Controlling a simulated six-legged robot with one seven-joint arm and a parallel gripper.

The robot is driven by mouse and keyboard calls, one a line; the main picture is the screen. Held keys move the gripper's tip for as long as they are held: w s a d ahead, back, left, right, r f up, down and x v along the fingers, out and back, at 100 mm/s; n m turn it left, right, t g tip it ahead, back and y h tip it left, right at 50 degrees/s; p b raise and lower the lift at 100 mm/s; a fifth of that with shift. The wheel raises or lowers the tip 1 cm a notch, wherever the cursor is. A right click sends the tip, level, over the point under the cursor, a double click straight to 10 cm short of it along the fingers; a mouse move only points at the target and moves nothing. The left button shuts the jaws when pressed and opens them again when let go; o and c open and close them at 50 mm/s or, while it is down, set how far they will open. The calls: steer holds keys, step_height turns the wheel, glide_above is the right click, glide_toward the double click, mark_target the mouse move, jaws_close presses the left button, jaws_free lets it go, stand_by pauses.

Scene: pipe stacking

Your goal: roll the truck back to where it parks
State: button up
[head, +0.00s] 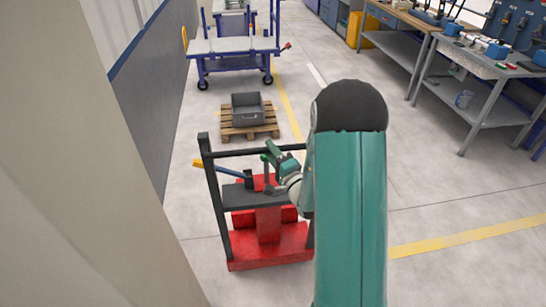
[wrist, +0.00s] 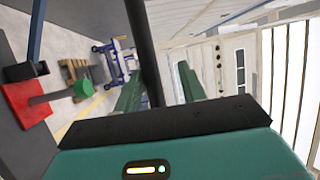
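The truck is red, with a red base (head: 270,252) and a black upright frame, and stands on the floor left of my arm in the head view. Its black top bar (head: 232,153) runs across toward my gripper (head: 273,165). In the wrist view the black bar (wrist: 145,45) passes between the two teal fingers of my gripper (wrist: 160,85). The fingers are apart, with a clear gap on the bar's right, so they do not clamp it. Part of the truck's right side is hidden behind my arm. Red truck parts (wrist: 25,103) also show in the wrist view.
A wooden pallet (head: 250,131) with a grey bin (head: 248,108) lies beyond the truck. A blue wheeled cart (head: 232,47) stands farther back. A wall (head: 150,110) is close on the left. Workbenches (head: 478,75) line the right. Floor between is clear, with yellow lines.

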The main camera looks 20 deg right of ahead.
steer(key=shift+o, duration=0.2)
steer(key=shift+s+f, duration=0.1)
steer(key=shift+s, duration=0.2)
steer(key=shift+s+d, duration=0.1)
steer(key=v, duration=1.3)
steer(key=shift+s, duration=0.25)
steer(key=shift+f, duration=0.1)
